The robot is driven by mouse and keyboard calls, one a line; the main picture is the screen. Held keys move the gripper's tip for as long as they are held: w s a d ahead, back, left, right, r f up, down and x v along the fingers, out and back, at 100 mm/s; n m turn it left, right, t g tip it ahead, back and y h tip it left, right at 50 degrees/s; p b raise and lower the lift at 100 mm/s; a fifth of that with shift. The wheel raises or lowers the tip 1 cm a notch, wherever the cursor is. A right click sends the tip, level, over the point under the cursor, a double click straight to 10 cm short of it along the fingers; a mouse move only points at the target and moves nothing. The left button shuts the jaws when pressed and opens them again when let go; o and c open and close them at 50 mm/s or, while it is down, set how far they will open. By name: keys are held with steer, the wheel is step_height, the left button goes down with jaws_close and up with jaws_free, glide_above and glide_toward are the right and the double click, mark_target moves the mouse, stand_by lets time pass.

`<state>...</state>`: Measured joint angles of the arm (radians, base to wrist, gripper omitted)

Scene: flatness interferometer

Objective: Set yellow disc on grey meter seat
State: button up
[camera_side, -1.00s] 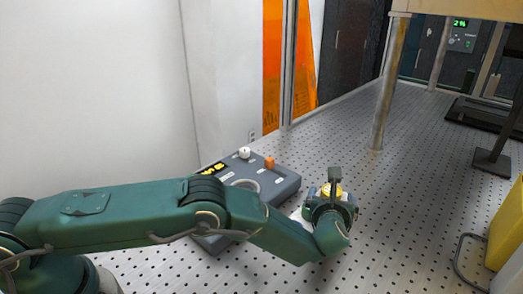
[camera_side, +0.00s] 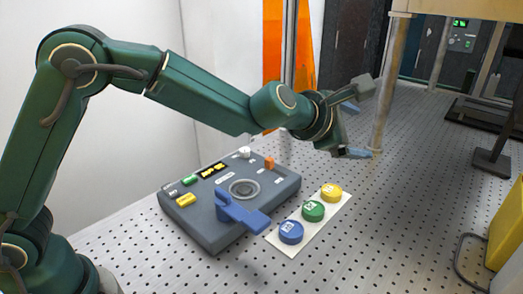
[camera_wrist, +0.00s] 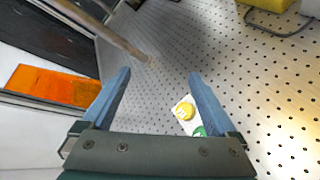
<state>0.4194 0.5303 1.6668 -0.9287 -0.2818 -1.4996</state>
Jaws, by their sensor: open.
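The yellow disc (camera_side: 331,192) lies at the far end of a white strip (camera_side: 287,243), in a row with a green disc (camera_side: 313,211) and a blue disc (camera_side: 291,232). The grey meter (camera_side: 205,222) stands left of the strip, with a round ringed seat (camera_side: 244,189) on its top that looks empty. My gripper (camera_side: 366,116) is open and empty, raised above and beyond the discs. In the wrist view the yellow disc (camera_wrist: 184,111) shows near the right finger, with part of the green disc (camera_wrist: 199,131) below it.
A blue lever-like part (camera_side: 240,214) juts from the meter's front edge. An orange knob (camera_side: 269,162) and a white knob (camera_side: 244,153) stand at its back. A metal post (camera_side: 390,85) rises behind my gripper. A yellow box (camera_side: 507,235) is at right. The perforated table between is clear.

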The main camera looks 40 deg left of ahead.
steer(key=s+a+m+g, duration=0.2)
steer(key=s+a+m, duration=0.2)
steer(key=s+m, duration=0.5)
steer(key=s+a+m+g, duration=0.3)
steer(key=s+a+m, duration=0.2)
steer(key=s+m, duration=0.5)
steer(key=s, duration=0.4)
steer(key=shift+a+r, duration=0.25)
steer(key=shift+r, duration=0.05)
steer(key=shift+o, duration=0.5)
steer(key=s+a+f+m+g+y, duration=0.2)
steer(key=s+a+f+m, duration=0.3)
steer(key=s, duration=0.4)
steer(key=shift+a, duration=0.1)
steer(key=shift+r, duration=0.1)
